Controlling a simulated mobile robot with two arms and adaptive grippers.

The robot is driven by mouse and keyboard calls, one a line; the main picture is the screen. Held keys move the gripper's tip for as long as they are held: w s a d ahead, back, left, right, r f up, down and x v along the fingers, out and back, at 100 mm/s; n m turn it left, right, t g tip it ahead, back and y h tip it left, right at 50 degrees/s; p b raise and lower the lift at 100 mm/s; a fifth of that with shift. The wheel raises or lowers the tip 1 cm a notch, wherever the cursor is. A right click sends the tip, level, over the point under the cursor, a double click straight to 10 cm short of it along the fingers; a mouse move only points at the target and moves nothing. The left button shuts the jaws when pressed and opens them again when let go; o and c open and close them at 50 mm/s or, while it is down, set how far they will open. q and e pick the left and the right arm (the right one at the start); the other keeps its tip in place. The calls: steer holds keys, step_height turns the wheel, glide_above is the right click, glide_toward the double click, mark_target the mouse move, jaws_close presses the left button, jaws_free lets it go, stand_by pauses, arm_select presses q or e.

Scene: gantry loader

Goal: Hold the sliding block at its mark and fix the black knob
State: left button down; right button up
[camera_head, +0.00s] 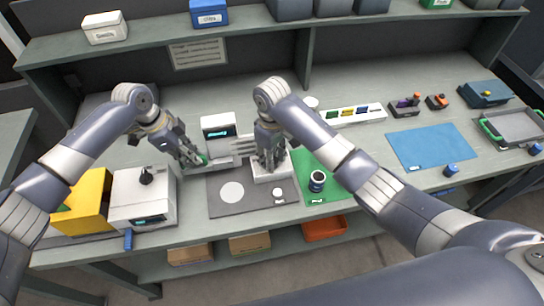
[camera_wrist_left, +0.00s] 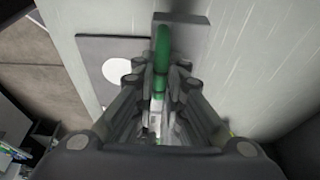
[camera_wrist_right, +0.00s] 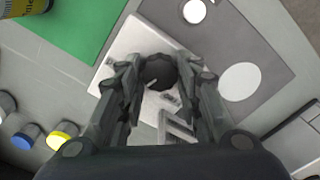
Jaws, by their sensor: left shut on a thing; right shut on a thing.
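My left gripper (camera_head: 193,156) is shut on a green handle at the left of the grey rail behind the dark mat. In the left wrist view the green handle (camera_wrist_left: 162,48) lies between the fingers, in front of a grey block (camera_wrist_left: 190,38), which may be the sliding block. My right gripper (camera_head: 270,157) points down over a white block (camera_head: 283,172) at the mat's back right. In the right wrist view it is shut on the round black knob (camera_wrist_right: 158,72), which sits above the white block (camera_wrist_right: 118,58). The mark for the sliding block cannot be made out.
A white display unit (camera_head: 219,128) stands behind; a white machine (camera_head: 143,198) and yellow box stand left.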

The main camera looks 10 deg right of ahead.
steer(key=m, duration=0.5)
steer(key=shift+w+m, duration=0.1)
steer(key=shift+m, duration=0.2)
stand_by(0.4)
steer(key=o, duration=1.1)
steer(key=shift+c, duration=0.2)
step_height(320, 180, up, 12)
arm_select(q)
steer(key=c, duration=1.4)
jaws_free()
